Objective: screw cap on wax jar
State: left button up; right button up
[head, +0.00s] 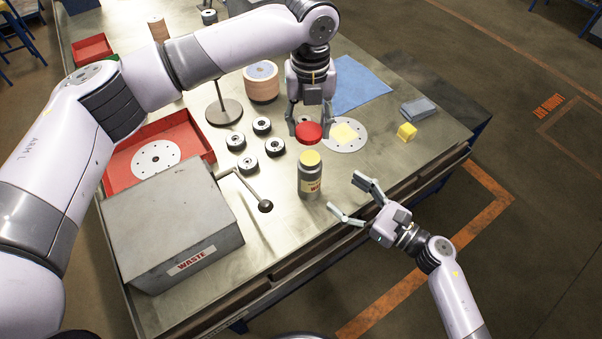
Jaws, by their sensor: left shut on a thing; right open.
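The wax jar (310,181) is a grey jar with a label and yellow wax showing at its open top. It stands upright on the metal table. The red cap (308,132) is between the fingers of my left gripper (308,126), which is shut on it. The cap is just behind and above the jar's mouth in the picture, apart from it. My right gripper (352,200) is open and empty, to the right of the jar, with its fingers spread towards it. The fingers do not appear to touch the jar.
A grey waste box (170,235) and a red tray (205,142) with a white disc stand at left. Several small black-rimmed wheels (247,162) lie left of the jar. A perforated disc (358,139), yellow block (407,131) and blue cloth (362,85) lie behind right.

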aim_at(319, 175)
jog(key=x, duration=1.1)
jog(key=shift+w+a, duration=0.2)
jog(key=shift+c, duration=0.4)
grip_shut()
dwell(0.6)
